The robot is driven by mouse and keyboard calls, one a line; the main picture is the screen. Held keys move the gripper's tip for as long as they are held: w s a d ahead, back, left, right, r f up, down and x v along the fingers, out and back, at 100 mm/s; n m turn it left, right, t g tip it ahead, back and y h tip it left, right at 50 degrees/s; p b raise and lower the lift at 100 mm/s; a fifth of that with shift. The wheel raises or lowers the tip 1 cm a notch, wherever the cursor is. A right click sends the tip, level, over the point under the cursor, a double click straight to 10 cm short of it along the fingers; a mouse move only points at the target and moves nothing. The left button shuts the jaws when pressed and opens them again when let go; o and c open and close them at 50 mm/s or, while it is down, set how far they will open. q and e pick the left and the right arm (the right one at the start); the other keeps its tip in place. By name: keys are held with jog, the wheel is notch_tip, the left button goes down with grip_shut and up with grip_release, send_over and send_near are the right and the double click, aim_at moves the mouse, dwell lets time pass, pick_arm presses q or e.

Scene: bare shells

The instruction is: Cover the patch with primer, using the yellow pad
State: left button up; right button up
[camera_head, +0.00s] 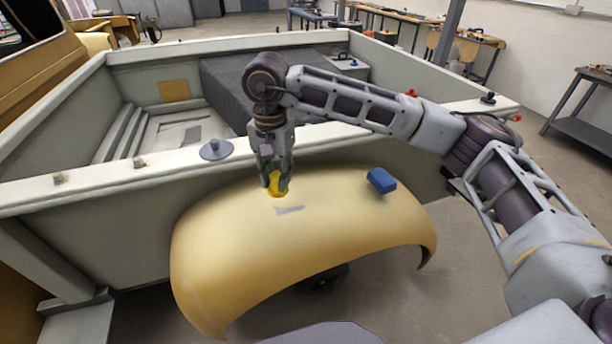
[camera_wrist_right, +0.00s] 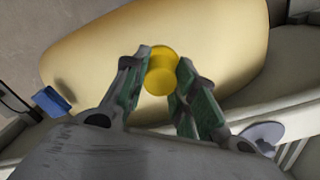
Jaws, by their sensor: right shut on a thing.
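The yellow pad (camera_head: 277,186) is round with a knob-like top. My right gripper (camera_head: 275,180) is shut on it, pointing down over the top of the yellow fender (camera_head: 215,240). The pad (camera_wrist_right: 160,75) also shows between the fingers of my right gripper (camera_wrist_right: 164,68) in the right wrist view. I cannot tell whether it touches the fender. A small grey patch (camera_head: 290,210) lies on the fender just below and right of the pad in the head view. I see no patch in the wrist view, where pad and fingers hide part of the fender. My left gripper is not in view.
A blue block (camera_head: 382,180) sits on the fender to the right. A grey disc with a knob (camera_head: 216,149) stands on the truck bed's rim (camera_head: 120,177), left of the gripper. The bed wall rises behind the fender. Workbenches (camera_head: 405,20) are far back.

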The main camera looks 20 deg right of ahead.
jog(key=m, duration=0.2)
jog(key=d+m, duration=0.1)
jog(key=m, duration=0.1)
jog(key=shift+w+f, duration=0.15)
jog(key=shift+f, duration=0.1)
jog(key=m, duration=0.2)
jog(key=d+m, duration=0.1)
jog(key=m, duration=0.1)
jog(key=shift+w+f, duration=0.15)
jog(key=shift+f, duration=0.1)
jog(key=d+f+m, duration=0.1)
jog(key=d+m, duration=0.1)
jog(key=m, duration=0.8)
jog(key=w+d+f+m, duration=0.1)
jog(key=d+m, duration=0.2)
jog(key=m, duration=0.8)
jog(key=shift+d+f+p, duration=0.3)
jog(key=shift+f+p, duration=0.1)
jog(key=shift+f, duration=0.2)
